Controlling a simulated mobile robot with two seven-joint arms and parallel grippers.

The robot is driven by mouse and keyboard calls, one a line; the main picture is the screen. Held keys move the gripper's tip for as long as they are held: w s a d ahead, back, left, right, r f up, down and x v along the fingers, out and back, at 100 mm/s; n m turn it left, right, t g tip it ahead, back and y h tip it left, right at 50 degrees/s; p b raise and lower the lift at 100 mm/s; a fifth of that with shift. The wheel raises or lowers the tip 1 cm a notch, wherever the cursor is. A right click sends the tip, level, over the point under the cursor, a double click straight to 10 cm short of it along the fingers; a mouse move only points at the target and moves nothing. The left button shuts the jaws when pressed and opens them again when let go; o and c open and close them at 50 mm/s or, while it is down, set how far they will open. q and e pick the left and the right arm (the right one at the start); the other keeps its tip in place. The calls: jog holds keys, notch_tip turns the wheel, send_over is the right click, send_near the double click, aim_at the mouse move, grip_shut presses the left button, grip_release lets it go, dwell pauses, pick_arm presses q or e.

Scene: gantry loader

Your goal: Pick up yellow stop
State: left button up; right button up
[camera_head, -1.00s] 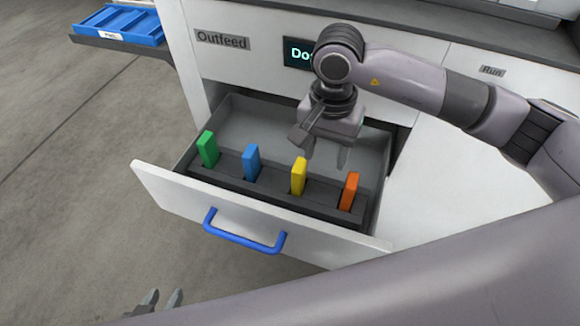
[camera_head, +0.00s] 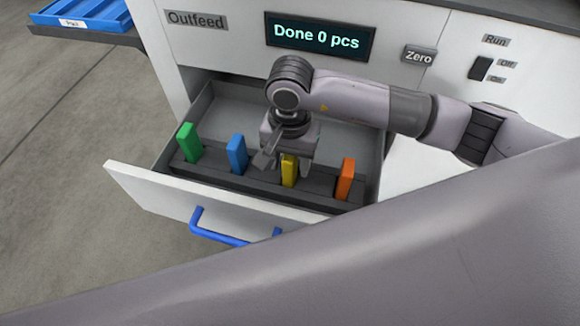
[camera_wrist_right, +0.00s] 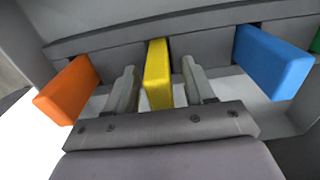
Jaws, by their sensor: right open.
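The yellow stop (camera_head: 289,172) stands upright in a slot of the dark rack in the open drawer, between the blue and orange stops. My right gripper (camera_head: 292,162) is over it, and its upper part is hidden behind the gripper. In the right wrist view the yellow stop (camera_wrist_right: 158,75) lies between the two open fingers (camera_wrist_right: 160,85), with a gap on each side. My left gripper is not in view.
The blue stop (camera_head: 237,153), green stop (camera_head: 188,143) and orange stop (camera_head: 346,179) stand in the same rack (camera_head: 213,176). The drawer's white front (camera_head: 150,194) has a blue handle (camera_head: 215,231). A display (camera_head: 320,37) reads "Done 0 pcs". A blue tray (camera_head: 85,15) is at upper left.

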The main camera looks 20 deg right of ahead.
jog(key=shift+c, duration=0.3)
grip_shut()
jog(key=shift+r, duration=0.1)
